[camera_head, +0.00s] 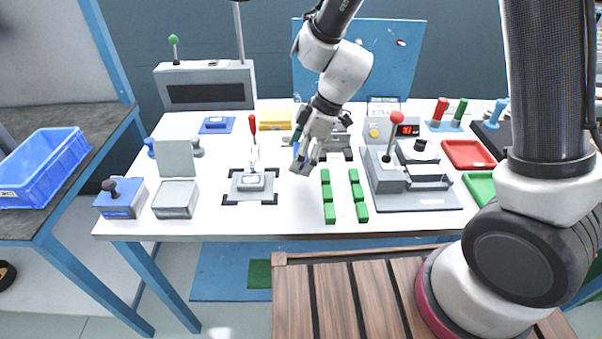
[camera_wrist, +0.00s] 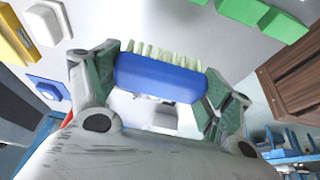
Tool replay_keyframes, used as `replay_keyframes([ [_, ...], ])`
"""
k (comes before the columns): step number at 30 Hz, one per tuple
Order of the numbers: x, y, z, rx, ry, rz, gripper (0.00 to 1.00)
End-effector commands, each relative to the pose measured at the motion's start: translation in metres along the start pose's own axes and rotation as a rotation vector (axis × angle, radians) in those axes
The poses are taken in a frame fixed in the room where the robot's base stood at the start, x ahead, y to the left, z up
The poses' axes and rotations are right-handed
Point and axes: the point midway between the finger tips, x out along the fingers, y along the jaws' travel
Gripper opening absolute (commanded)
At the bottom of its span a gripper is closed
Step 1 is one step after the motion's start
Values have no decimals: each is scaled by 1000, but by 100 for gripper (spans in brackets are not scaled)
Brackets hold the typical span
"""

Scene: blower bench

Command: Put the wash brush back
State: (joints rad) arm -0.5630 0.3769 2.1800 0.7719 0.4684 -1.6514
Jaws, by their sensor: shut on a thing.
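The wash brush (camera_wrist: 160,78) has a blue back and pale bristles. It shows in the wrist view, lying across between my two finger pads. My gripper (camera_wrist: 158,82) is shut on it, with one pad at each end. In the head view my gripper (camera_head: 303,160) hangs above the middle of the white bench (camera_head: 205,222), left of the green blocks. Only a little blue shows between the fingers there, so the brush is mostly hidden. I cannot make out which place on the bench belongs to the brush.
Green blocks (camera_head: 329,195) stand in rows right of my gripper. A fixture with a red-knobbed lever (camera_head: 252,122) is left, and a grey press with another red knob (camera_head: 396,118) is right. A yellow block (camera_head: 277,119) lies behind. Bare bench shows at the front.

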Motion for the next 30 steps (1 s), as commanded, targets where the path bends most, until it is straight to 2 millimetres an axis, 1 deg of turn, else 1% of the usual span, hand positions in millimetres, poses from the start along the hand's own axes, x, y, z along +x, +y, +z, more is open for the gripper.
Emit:
replay_keyframes([
  [1, 7, 0, 3, 2, -2, -1, 54],
  [5, 19, 0, 8, 3, -1, -1, 54],
  [9, 40, -1, 17, 4, -2, -2, 54],
  [12, 50, 0, 21, 4, -1, 0, 54],
  [24, 54, 0, 23, 2, 0, 1, 54],
  [25, 54, 0, 23, 2, 0, 1, 83],
  [27, 54, 0, 22, 2, 0, 2, 96],
  [28, 54, 0, 22, 2, 0, 2, 100],
  [30, 54, 0, 22, 2, 0, 1, 100],
])
